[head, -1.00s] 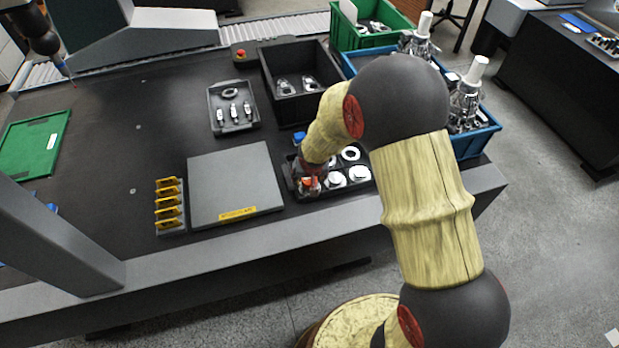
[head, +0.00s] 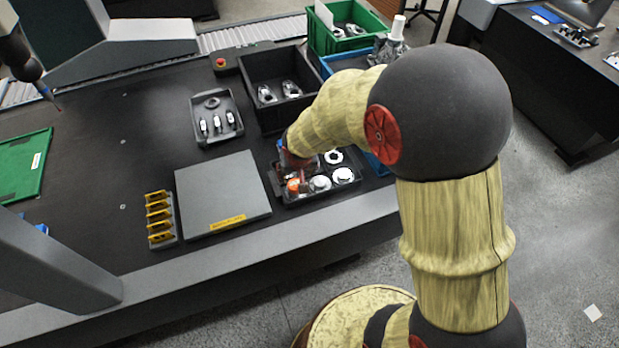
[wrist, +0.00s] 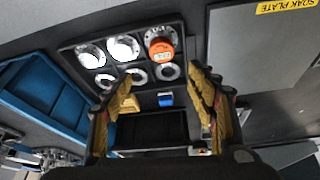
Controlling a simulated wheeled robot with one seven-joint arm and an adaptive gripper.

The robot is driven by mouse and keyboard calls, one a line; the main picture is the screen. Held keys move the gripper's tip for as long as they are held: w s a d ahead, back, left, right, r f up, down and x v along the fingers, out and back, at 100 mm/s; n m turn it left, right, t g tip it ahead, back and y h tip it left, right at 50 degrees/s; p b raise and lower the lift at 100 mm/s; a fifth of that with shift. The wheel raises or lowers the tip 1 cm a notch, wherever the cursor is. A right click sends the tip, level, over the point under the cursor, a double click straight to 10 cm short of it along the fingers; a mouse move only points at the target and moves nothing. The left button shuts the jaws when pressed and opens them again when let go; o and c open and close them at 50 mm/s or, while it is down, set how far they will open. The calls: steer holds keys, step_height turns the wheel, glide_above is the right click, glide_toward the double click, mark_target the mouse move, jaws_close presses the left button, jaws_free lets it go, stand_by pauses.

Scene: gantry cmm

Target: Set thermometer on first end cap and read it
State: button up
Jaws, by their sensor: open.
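The orange thermometer (wrist: 161,46) sits on a silver end cap, at the corner of the black tray nearest the soak plate; it also shows in the head view (head: 294,186). Its face shows in the wrist view, but I cannot read the digits. Two more large end caps (wrist: 123,47) (wrist: 91,55) stand in the same row. Smaller rings (wrist: 137,76) fill the other row. My gripper (wrist: 163,115) is open and empty, its fingers apart and clear of the thermometer. In the head view my wrist is over the tray's far side and hides part of it.
The grey soak plate (head: 222,192) lies left of the tray (head: 331,192). A blue item (wrist: 165,99) and a yellow item (wrist: 127,104) lie beside the tray's ring row. A black bin (head: 262,66) and a small parts tray (head: 216,134) stand farther back. A blue bin (wrist: 44,95) is nearby.

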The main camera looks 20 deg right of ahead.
steer(key=s+d+v, duration=0.1)
steer(key=d+v, duration=0.1)
steer(key=v, duration=0.7)
steer(key=s+d+f+v, duration=0.1)
steer(key=v, duration=0.9)
steer(key=s+r+n, duration=0.1)
steer(key=s+r, duration=0.3)
steer(key=s, duration=0.3)
steer(key=s+a+r+n+t, duration=0.1)
steer(key=s+r, duration=0.3)
steer(key=s, duration=0.4)
steer(key=shift+s+y, duration=0.25)
steer(key=shift+y, duration=0.15)
